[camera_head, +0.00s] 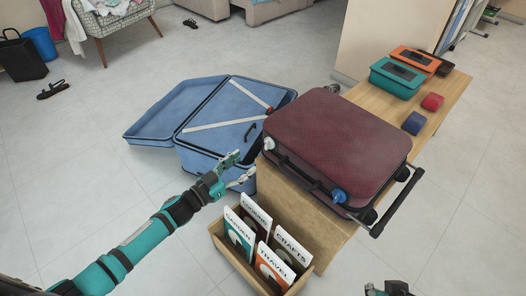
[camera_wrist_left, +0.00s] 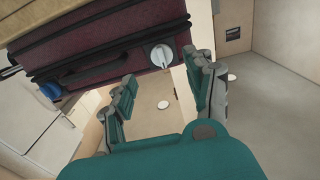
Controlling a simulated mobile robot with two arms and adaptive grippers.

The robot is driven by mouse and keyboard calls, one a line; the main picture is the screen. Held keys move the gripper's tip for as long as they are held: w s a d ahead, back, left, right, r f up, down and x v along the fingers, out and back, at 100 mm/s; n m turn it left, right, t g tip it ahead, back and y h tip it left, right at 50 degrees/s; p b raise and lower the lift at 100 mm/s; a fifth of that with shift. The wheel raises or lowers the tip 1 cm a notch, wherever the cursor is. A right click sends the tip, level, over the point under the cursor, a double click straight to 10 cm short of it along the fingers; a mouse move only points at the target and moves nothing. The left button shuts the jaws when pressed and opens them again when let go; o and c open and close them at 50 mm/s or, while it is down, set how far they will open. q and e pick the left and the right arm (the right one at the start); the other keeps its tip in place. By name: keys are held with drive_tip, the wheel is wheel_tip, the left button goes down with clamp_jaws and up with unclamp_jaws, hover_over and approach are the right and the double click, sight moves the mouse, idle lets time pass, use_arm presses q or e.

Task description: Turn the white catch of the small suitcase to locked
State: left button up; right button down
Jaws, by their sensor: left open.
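The small maroon suitcase (camera_head: 340,135) lies flat on the wooden bench (camera_head: 435,110). Its white catch (camera_head: 269,143) is at the left end of the front side; in the left wrist view the white catch (camera_wrist_left: 161,56) is a round knob with a raised ridge. A blue catch (camera_head: 338,196) is at the other end of that side, beyond the dark handle (camera_head: 298,172). My left gripper (camera_head: 243,166) is open and empty, just left of the white catch and apart from it. My right gripper (camera_head: 388,290) is only partly visible at the bottom edge.
A wooden box (camera_head: 229,258) of upright books stands on the floor before the bench, close below my left gripper. A large open blue suitcase (camera_head: 155,125) lies behind it. Teal and orange cases (camera_head: 397,78) sit on the bench's far end.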

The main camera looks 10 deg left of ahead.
sight(268, 144)
use_arm(q)
drive_tip(key=b+x, duration=0.1)
drive_tip(key=x, duration=0.8)
drive_tip(key=shift+b, duration=0.35)
use_arm(e)
drive_tip(key=w+a+r+t+y, duration=0.1)
drive_tip(key=w+a+r+t, duration=0.2)
drive_tip(key=w, duration=0.5)
drive_tip(key=shift+w+r+t, duration=0.3)
drive_tip(key=shift+r+t, duration=0.35)
drive_tip(key=shift+t, duration=0.55)
use_arm(q)
drive_tip(key=c, duration=1)
drive_tip(key=shift+c, duration=0.2)
